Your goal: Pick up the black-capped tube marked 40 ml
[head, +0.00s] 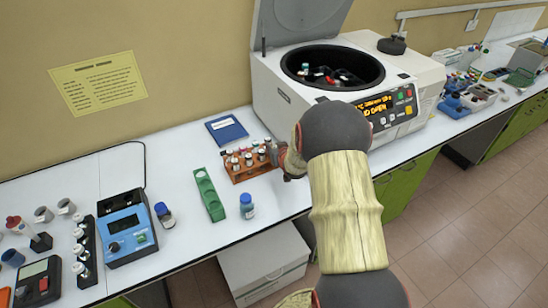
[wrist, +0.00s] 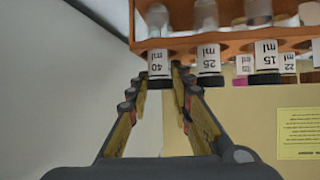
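The tube marked 40 ml (wrist: 158,64) stands in the orange-brown rack (wrist: 222,42) in the wrist view, which shows the rack upside down. Its black cap (wrist: 159,83) lies between the two fingertips of my gripper (wrist: 160,78). The fingers are on either side of the tube, with narrow gaps seeming to show; contact is hard to tell. Tubes marked 25 ml (wrist: 207,64) and 15 ml (wrist: 266,60) stand beside it. In the head view, my gripper (head: 283,158) is at the right end of the rack (head: 243,176), and my arm hides part of this area.
A white centrifuge (head: 280,103) with its lid up stands behind my arm. A blue device (head: 127,228) stands at left.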

